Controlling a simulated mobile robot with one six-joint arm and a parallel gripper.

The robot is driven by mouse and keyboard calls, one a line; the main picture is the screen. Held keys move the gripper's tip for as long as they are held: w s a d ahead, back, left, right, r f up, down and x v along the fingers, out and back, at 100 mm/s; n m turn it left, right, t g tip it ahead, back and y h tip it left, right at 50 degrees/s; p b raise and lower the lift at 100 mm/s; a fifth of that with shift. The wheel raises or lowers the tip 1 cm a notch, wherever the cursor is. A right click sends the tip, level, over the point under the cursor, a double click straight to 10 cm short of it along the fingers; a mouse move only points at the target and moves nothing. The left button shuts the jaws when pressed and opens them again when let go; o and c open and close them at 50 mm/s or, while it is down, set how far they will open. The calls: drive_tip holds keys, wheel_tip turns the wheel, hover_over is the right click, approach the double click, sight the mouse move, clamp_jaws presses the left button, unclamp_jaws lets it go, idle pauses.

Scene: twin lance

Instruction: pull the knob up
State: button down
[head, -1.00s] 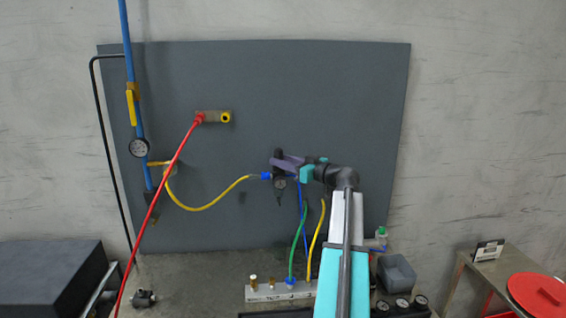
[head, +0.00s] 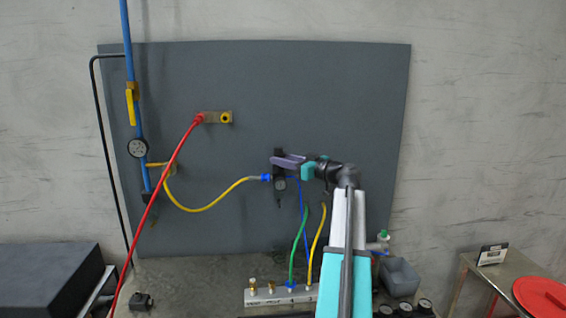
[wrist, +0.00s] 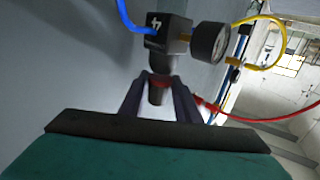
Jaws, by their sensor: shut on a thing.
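The black regulator (head: 279,185) is mounted on the grey panel, with a round gauge on its front. Its dark knob (head: 278,152) stands at its top. My gripper (head: 282,161) reaches in from the right at the knob's height, its purple fingers across it. In the wrist view, the regulator body (wrist: 172,32) bears a white "4" and the gauge (wrist: 210,42) sits beside it. My two fingers (wrist: 160,88) are shut on the knob (wrist: 157,96), one on each side. A reddish band shows around the knob between them.
A yellow hose (head: 210,206) joins the regulator's left side; a blue hose (head: 301,215) runs down on its right. A red hose (head: 165,185) crosses the panel at left. A manifold (head: 268,296) stands on the bench below. The panel above the knob is clear.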

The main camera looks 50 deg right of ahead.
drive_tip(key=c, duration=1.3)
unclamp_jaws()
drive_tip(key=shift+r, duration=0.3)
drive_tip(key=shift+f, duration=0.1)
drive_tip(key=shift+s, duration=0.1)
drive_tip(key=s+d+b, duration=0.1)
drive_tip(key=s+b, duration=0.3)
drive_tip(key=s, duration=0.9)
drive_tip(key=shift+s+b, duration=0.3)
drive_tip(key=shift+d, duration=0.1)
